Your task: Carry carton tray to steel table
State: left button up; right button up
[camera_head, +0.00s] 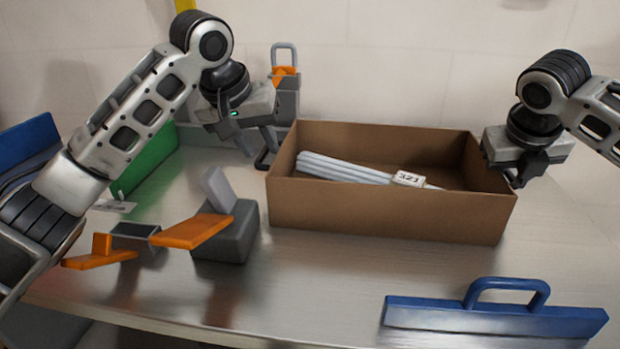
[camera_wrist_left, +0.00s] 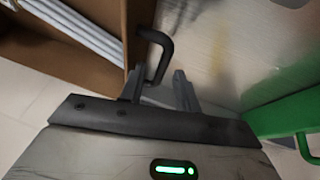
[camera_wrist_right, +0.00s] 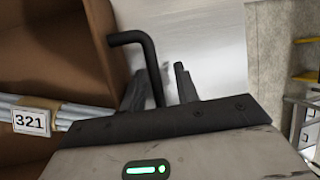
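The carton tray (camera_head: 390,212), a brown open box, stands on the steel table (camera_head: 330,285). It holds a bundle of pale rods (camera_head: 340,169) with a tag reading 321. My left gripper (camera_head: 267,150) is at its left end. In the left wrist view, a dark bent handle (camera_wrist_left: 160,50) on the tray lies between the parted fingers (camera_wrist_left: 159,90). My right gripper (camera_head: 516,175) is at its right end. In the right wrist view, another dark handle (camera_wrist_right: 150,62) lies between the parted fingers (camera_wrist_right: 160,90). Neither gripper is closed on its handle.
A blue piece with a loop handle (camera_head: 495,315) lies front right. A grey block with an orange flap (camera_head: 228,235) and a smaller orange-and-grey dispenser (camera_head: 135,235) stand left. A green panel (camera_head: 145,165) is behind them.

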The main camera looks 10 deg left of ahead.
pick_arm(q)
jog(key=v, duration=0.3)
jog(key=shift+w, duration=0.15)
pick_arm(e)
jog(key=shift+w+a+f, duration=0.15)
jog(key=shift+w+f, duration=0.05)
jog(key=shift+a+r, duration=0.1)
jog(key=shift+r, duration=0.1)
pick_arm(q)
jog(key=shift+a+r, duration=0.25)
jog(key=shift+r, duration=0.3)
pick_arm(e)
jog(key=v, duration=1.1)
jog(key=shift+s+r, duration=0.2)
jog(key=shift+r, duration=0.05)
pick_arm(q)
jog(key=shift+r, duration=0.1)
